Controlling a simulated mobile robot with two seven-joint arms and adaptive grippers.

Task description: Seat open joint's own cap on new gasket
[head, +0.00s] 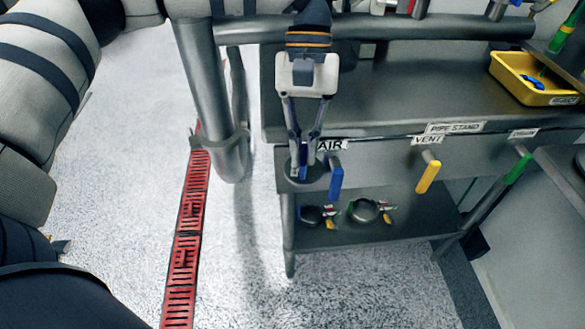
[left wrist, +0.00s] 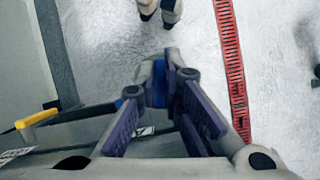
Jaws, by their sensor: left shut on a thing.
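My left gripper (head: 301,168) reaches down at the near left corner of the dark pipe stand. It is shut on a small grey and blue piece, which shows between the fingertips in the left wrist view (left wrist: 158,87). A dark round disc (head: 314,184) lies at the fingertips by the AIR label. I cannot tell whether the held piece is part of this disc or touches it. The fingers partly cover both. I cannot make out a gasket or name a cap with certainty. My right gripper is not in view.
A blue handle (head: 336,178) hangs close to the right of the fingertips, and a yellow handle (head: 428,176) is farther right. The lower shelf (head: 345,235) holds two dark round parts. A yellow tray (head: 507,75) stands at the back right. Thick pipes run behind and left.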

